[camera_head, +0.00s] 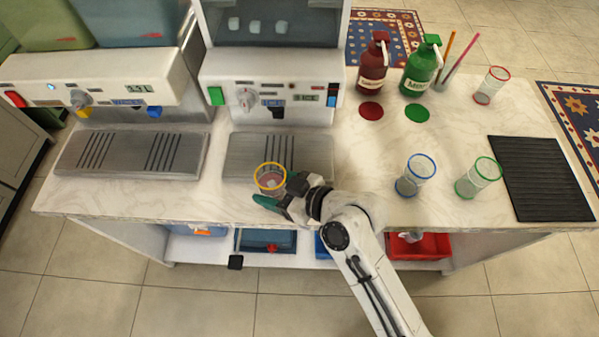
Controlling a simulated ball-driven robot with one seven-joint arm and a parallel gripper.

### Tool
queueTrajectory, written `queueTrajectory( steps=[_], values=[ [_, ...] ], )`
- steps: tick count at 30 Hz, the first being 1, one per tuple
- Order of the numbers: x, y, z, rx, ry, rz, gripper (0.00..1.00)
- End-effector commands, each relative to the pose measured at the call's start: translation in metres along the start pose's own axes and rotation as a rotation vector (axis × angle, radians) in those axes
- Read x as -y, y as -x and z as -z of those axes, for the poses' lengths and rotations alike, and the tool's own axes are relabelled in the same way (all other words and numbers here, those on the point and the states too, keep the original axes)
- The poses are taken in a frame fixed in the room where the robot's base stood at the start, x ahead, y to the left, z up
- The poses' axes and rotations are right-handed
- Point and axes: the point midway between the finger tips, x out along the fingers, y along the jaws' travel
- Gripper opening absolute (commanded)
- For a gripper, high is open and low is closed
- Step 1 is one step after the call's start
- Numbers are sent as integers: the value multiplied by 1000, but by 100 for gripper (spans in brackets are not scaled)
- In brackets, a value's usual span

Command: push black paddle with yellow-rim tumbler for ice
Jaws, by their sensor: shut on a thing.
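The yellow-rim tumbler (270,179) is upright, with a pinkish content showing inside. My gripper (278,194) is shut on it from the right, at the front edge of the machine's grey drip tray. I cannot tell whether the tumbler touches the tray. The black paddle (277,111) hangs under the front panel of the ice machine (272,68), beyond the tumbler and apart from it. Pale ice cubes (253,27) show behind the machine's dark window.
The machine's drip tray (310,155) is otherwise clear. Blue-rim (415,175), green-rim (478,178) and red-rim (491,86) tumblers stand to the right. Red (373,64) and green (421,66) bottles stand behind. A black ribbed mat (540,178) lies far right.

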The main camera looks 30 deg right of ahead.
Motion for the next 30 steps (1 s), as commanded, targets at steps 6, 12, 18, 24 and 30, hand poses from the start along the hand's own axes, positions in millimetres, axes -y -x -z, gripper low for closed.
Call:
queueTrajectory(
  steps=[6, 12, 18, 24, 30],
  values=[
    [0, 0, 0, -1, 1, 1, 28],
    [-3, -2, 1, -2, 1, 0, 28],
    [-17, -9, 4, -3, 1, -2, 28],
    [-36, -18, 8, -3, 1, -2, 28],
    [-56, -27, 13, -3, 2, -2, 28]
  ],
)
